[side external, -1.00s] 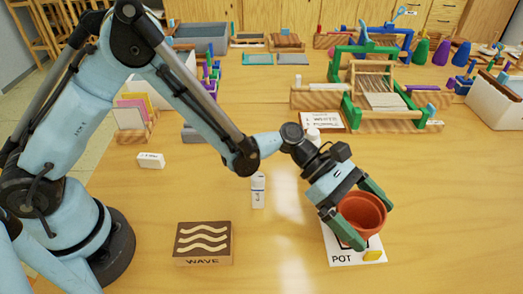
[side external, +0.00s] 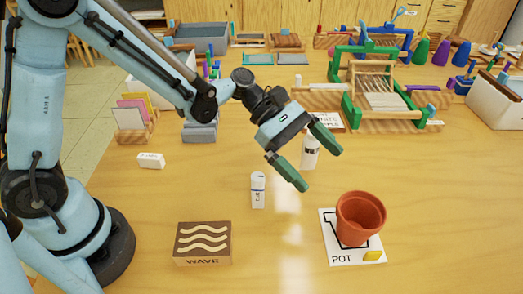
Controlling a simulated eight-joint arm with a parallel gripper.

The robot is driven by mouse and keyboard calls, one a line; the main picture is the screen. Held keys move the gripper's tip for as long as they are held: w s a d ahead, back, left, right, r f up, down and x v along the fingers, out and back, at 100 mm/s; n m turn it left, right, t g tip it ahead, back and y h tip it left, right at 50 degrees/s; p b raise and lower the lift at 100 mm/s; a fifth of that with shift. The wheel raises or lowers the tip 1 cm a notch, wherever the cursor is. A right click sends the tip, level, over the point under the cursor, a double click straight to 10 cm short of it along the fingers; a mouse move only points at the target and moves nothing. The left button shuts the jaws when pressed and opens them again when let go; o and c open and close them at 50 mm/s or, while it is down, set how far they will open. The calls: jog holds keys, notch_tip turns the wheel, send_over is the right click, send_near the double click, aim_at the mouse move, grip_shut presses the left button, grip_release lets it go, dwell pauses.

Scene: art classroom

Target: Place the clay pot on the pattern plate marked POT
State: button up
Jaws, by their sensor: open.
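The terracotta clay pot (side external: 361,217) stands upright on the white pattern plate marked POT (side external: 341,256), at the right front of the table. The pot covers much of the plate's black pot outline, and the POT lettering and a small yellow piece (side external: 373,256) show in front of it. My gripper (side external: 317,168) is open and empty, in the air up and to the left of the pot, apart from it. Its green fingers are spread wide.
A brown WAVE block (side external: 203,243) lies at the front left. A small white bottle (side external: 258,190) and another white bottle (side external: 310,153) stand near my gripper. A wooden loom with green clamps (side external: 378,90) is behind.

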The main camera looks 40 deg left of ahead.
jog(key=s+a+r+m+t+y, duration=0.1)
jog(key=s+a+m+t+y, duration=0.1)
jog(key=a+m+y, duration=0.2)
jog(key=s+a+r+m+t+y, duration=0.1)
jog(key=s+a+m+t+y, duration=0.1)
jog(key=a+m, duration=0.5)
jog(key=s+a+r+m+t+y, duration=0.2)
jog(key=s+a+m+y, duration=0.2)
jog(key=a, duration=0.6)
jog(key=shift+s+a+m+y, duration=0.25)
jog(key=shift+m+y, duration=0.65)
jog(key=shift+y, duration=0.3)
